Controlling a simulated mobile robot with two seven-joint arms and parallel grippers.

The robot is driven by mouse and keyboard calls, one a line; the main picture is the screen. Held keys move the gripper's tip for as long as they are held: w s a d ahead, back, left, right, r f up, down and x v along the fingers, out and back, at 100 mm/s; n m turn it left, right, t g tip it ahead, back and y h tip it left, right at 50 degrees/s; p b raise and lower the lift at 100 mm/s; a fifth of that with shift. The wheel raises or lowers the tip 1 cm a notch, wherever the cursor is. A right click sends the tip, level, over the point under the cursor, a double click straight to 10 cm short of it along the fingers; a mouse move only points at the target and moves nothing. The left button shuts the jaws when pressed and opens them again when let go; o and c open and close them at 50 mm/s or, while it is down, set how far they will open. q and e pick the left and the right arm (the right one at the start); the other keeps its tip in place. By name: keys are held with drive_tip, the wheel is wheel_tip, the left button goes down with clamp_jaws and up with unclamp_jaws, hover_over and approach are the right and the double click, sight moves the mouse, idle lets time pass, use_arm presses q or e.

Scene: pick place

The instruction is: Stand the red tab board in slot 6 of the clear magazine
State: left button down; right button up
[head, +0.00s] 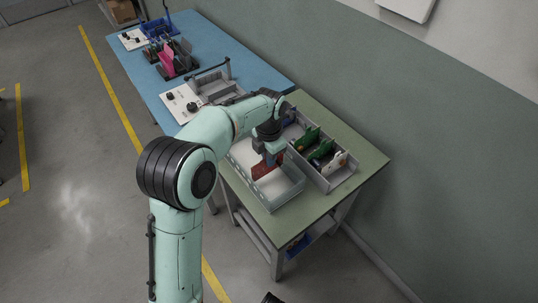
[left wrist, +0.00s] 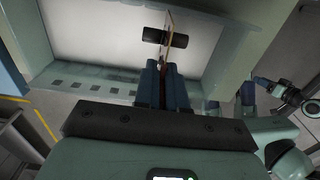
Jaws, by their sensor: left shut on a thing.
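My left gripper (head: 271,159) is shut on the red tab board (head: 262,170) and holds it upright over the clear magazine (head: 284,199), at or just inside its walls. In the left wrist view my gripper's fingers (left wrist: 162,72) point into the magazine, and the board (left wrist: 169,22) shows nearly edge-on beyond them. A row of dark slot openings shows along the magazine's near wall (left wrist: 112,91). I cannot tell which slot the board lines up with, or whether it touches the floor. My right gripper is not in view.
A grey bin (head: 345,181) with green boards (head: 323,149) and a pale board (head: 337,164) stands close to the magazine's right on the green table (head: 362,150). A blue table (head: 215,45) behind holds a grey rack (head: 213,86) and a pink board (head: 167,55). A wall runs along the right.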

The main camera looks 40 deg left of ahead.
use_arm(q)
drive_tip(key=shift+f, duration=0.3)
drive_tip(key=shift+f+b, duration=0.35)
drive_tip(key=shift+f, duration=0.35)
drive_tip(key=c, duration=0.7)
unclamp_jaws()
drive_tip(key=shift+c, duration=0.2)
drive_tip(key=shift+r, duration=0.15)
drive_tip(key=shift+r+p, duration=1.35)
